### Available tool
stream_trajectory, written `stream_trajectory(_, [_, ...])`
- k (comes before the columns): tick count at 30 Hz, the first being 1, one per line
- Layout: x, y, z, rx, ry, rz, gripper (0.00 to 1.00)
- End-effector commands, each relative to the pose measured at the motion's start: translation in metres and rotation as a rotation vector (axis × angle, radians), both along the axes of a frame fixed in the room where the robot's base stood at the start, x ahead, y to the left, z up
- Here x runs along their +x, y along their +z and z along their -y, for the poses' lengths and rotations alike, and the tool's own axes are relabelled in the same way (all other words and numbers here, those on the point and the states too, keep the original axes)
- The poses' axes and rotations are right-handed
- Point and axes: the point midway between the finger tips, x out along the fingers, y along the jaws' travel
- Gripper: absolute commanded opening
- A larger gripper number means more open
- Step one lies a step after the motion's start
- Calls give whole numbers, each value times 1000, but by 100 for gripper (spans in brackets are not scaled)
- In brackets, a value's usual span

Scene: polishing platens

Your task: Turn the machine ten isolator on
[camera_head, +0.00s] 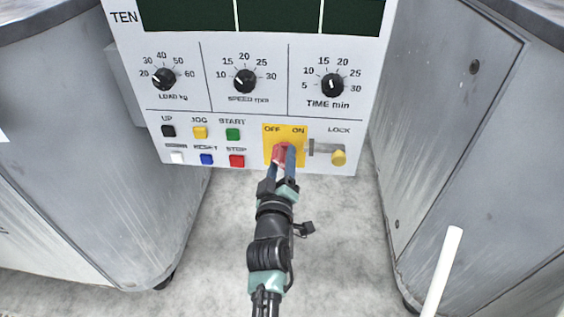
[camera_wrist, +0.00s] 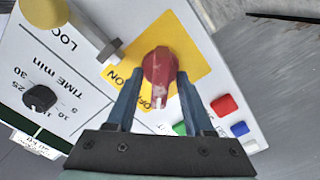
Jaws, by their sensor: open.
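The isolator is a red rotary knob (camera_head: 280,154) on a yellow plate (camera_head: 270,130) marked OFF at left and ON at right, low on the panel of the machine labelled TEN (camera_head: 124,18). My gripper (camera_head: 285,151) is open at the knob, with its two blue fingers on either side. In the wrist view the knob (camera_wrist: 159,67) shows between the fingertips of my gripper (camera_wrist: 158,76), with a small gap visible at each side. A pale mark shows at the knob's lower edge near the OFF lettering. The fingers partly cover the knob in the head view.
A lock slider with a brass knob (camera_head: 338,157) is just right of the yellow plate. A red stop button (camera_head: 237,161) and other coloured buttons are to its left. Three black dials are above. Grey cabinets (camera_head: 450,110) flank the panel on both sides.

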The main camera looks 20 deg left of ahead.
Motion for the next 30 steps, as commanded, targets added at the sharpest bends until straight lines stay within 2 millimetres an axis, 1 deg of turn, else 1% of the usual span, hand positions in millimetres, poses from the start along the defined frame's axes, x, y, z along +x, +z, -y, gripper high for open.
stream_trajectory(6, [0,0,0,0,-1,-1,52])
stream_trajectory(8, [0,0,0,0,-1,-1,44])
stream_trajectory(9, [0,0,0,0,0,0,36])
stream_trajectory(11, [0,0,0,0,0,0,26])
stream_trajectory(15, [0,0,0,0,0,0,0])
stream_trajectory(25, [0,0,0,5,0,-1,0])
stream_trajectory(30, [0,-1,0,42,0,-12,0])
